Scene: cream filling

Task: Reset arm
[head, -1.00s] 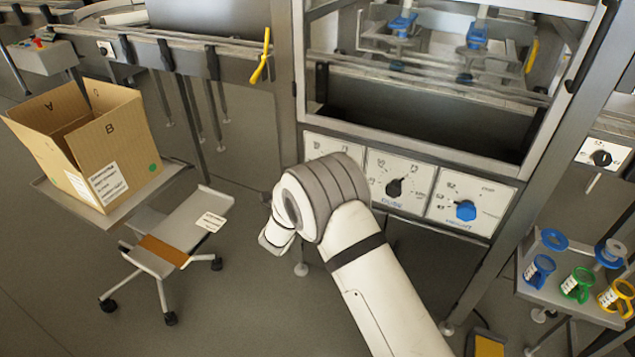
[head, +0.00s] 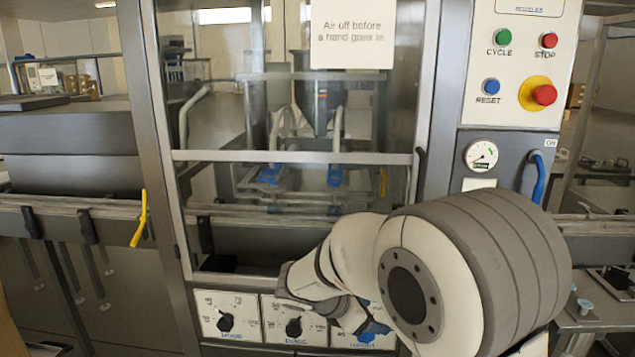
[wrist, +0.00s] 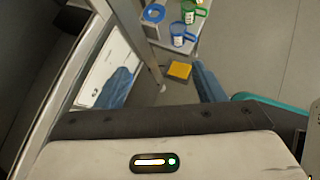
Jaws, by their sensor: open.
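My arm reaches across the lower front of the filling machine in the head view, with its large grey-ringed joint near the camera. In the wrist view, a blue-grey finger (wrist: 208,84) shows beyond the wrist housing. I cannot tell whether the gripper touches the knob.
The glass guard (head: 300,110) stands above. A button panel (head: 518,70) with a red stop button is at the right.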

